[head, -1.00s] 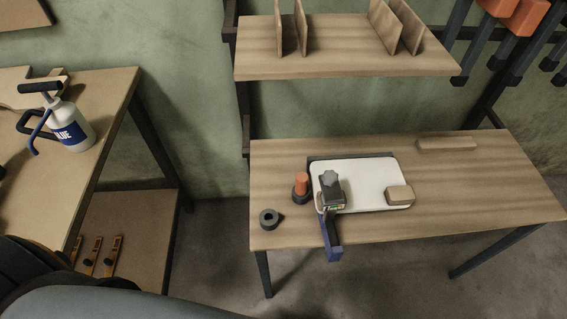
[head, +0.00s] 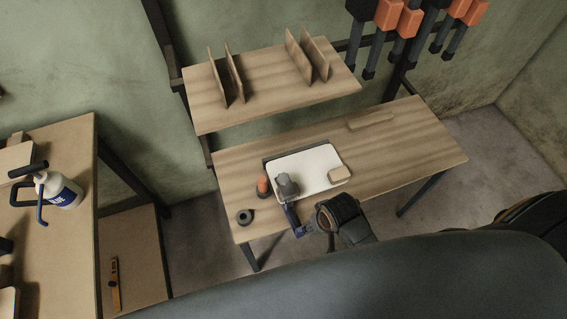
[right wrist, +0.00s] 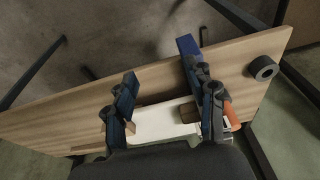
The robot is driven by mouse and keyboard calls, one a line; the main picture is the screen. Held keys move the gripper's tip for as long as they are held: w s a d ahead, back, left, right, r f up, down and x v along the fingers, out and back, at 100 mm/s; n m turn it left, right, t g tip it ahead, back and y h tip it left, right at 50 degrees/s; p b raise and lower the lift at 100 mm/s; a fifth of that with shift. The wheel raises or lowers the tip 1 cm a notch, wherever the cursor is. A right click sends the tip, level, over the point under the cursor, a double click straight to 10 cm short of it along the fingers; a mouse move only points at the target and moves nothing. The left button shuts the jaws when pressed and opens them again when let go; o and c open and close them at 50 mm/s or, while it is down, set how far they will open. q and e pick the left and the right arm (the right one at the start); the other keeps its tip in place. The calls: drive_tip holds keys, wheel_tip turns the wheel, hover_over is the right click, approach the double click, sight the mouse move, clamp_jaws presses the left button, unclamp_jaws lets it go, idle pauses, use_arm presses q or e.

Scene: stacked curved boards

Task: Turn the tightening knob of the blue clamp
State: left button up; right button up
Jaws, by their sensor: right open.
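The tightening knob cannot be made out. My right gripper (head: 308,230) is in front of the table edge, close to the clamp's lower end. In the wrist view my right gripper (right wrist: 160,88) is open, with nothing visibly held. My left gripper is not in view.
A shelf (head: 270,92) with upright boards is above.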

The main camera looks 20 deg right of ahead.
sight(283, 177)
drive_tip(key=w+a+r+m+g+p, duration=0.1)
drive_tip(key=w+a+r+m+p, duration=0.25)
drive_tip(key=w+r, duration=0.5)
drive_tip(key=w+a+r+m+g+p, duration=0.15)
drive_tip(key=w+r+m, duration=0.35)
drive_tip(key=r, duration=0.7)
drive_tip(key=shift+n, duration=0.45)
drive_tip(key=f+p, duration=0.1)
drive_tip(key=f, duration=0.3)
drive_tip(key=f+p, duration=0.1)
drive_tip(key=f, duration=0.4)
drive_tip(key=w+f+p, duration=0.1)
drive_tip(key=f, duration=0.3)
drive_tip(key=shift+w+a+f, duration=0.1)
drive_tip(key=shift+a+f, duration=0.05)
drive_tip(key=shift+a, duration=0.2)
drive_tip(key=shift+c, duration=0.4)
drive_tip(key=c, duration=1.1)
